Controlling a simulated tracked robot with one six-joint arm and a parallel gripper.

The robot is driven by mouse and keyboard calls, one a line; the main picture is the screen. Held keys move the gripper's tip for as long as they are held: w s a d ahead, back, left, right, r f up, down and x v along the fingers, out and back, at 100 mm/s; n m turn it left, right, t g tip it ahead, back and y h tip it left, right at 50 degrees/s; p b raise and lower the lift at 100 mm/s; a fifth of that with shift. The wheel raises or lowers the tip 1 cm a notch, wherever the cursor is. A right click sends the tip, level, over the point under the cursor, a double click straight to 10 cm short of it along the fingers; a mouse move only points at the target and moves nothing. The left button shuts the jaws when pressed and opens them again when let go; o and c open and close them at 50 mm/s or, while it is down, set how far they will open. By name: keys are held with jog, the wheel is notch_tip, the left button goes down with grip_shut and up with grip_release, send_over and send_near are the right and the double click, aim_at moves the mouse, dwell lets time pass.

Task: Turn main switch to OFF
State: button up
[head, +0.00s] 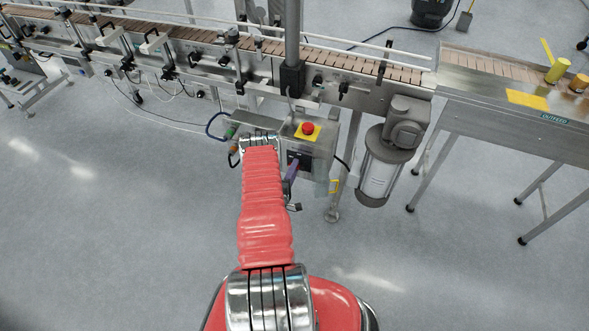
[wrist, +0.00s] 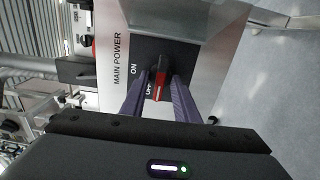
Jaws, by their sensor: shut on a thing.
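The main switch (wrist: 160,80) is a dark rotary knob with a red bar, on a black plate in the wrist view. The bar lies nearly upright in the picture, slightly tilted. A "MAIN POWER" label (wrist: 117,58) and the word "ON" (wrist: 134,69) stand left of it. "OFF" (wrist: 149,88) is partly covered, and I cannot tell exactly which mark the knob points at. My gripper (wrist: 160,88) has its two purple fingers on either side of the knob, shut on it. In the head view my arm hides most of the switch.
The grey control box (head: 322,152) carries a red emergency stop (head: 307,128) on a yellow plate, close above my gripper. A motor (head: 384,155) hangs to its right below the conveyor (head: 345,65). The floor in front is clear.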

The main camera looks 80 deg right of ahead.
jog(key=o, duration=0.8)
jog(key=shift+w+a+f, duration=0.1)
jog(key=shift+a+f, duration=0.05)
jog(key=shift+f, duration=0.1)
jog(key=shift+c, duration=0.2)
jog(key=shift+o, duration=1.2)
jog(key=shift+r, duration=0.1)
jog(key=w+a, duration=0.1)
jog(key=a, duration=1.2)
jog(key=shift+a, duration=0.3)
jog(key=shift+w, duration=0.1)
